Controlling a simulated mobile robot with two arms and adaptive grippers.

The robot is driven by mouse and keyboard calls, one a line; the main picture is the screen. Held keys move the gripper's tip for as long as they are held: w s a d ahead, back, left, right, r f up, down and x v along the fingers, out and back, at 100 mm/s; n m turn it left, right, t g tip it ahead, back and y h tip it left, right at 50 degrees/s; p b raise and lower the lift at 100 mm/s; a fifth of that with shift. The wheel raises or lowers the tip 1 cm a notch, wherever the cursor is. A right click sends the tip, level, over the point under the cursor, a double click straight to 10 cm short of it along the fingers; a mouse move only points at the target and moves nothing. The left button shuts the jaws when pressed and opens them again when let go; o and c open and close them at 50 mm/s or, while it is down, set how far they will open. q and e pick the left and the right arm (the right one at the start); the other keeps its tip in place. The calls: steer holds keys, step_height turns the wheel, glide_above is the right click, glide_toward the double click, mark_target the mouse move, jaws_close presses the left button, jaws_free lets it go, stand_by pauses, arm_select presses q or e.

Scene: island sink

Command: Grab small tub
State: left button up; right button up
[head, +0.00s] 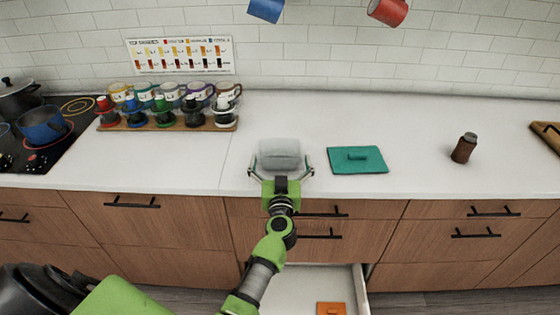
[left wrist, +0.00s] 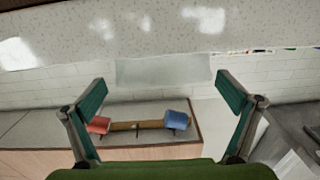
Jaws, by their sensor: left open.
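The small tub (head: 280,153) is a pale, translucent box on the white counter, near its front edge. It also shows as a pale grey panel ahead of the fingers in the left wrist view (left wrist: 163,70). My left gripper (head: 281,173) is open at the tub's near side, with its fingers spread wide to the left and right of it. In the left wrist view the two teal finger pads (left wrist: 160,98) stand apart with nothing held between them. I cannot tell whether either finger touches the tub. My right gripper is not in view.
A teal lid (head: 357,160) lies right of the tub, and a brown bottle (head: 464,148) stands farther right. A wooden rack (head: 170,127) with mugs is at the left, near the stove (head: 75,125). An open drawer below holds an orange lid (head: 331,309).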

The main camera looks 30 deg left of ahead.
mark_target(280, 140)
arm_select(q)
steer(key=shift+w+a, duration=0.1)
steer(key=shift+w, duration=0.1)
steer(key=b+x, duration=0.4)
steer(key=x, duration=0.1)
steer(key=shift+s+a+f, duration=0.1)
steer(key=shift+a+f, duration=0.1)
steer(key=shift+f, duration=0.05)
steer(key=shift+r, duration=0.15)
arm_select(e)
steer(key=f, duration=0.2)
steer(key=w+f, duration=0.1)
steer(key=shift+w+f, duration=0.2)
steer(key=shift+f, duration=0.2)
arm_select(q)
steer(key=shift+s, duration=0.1)
steer(key=shift+c, duration=1.2)
steer(key=c, duration=0.7)
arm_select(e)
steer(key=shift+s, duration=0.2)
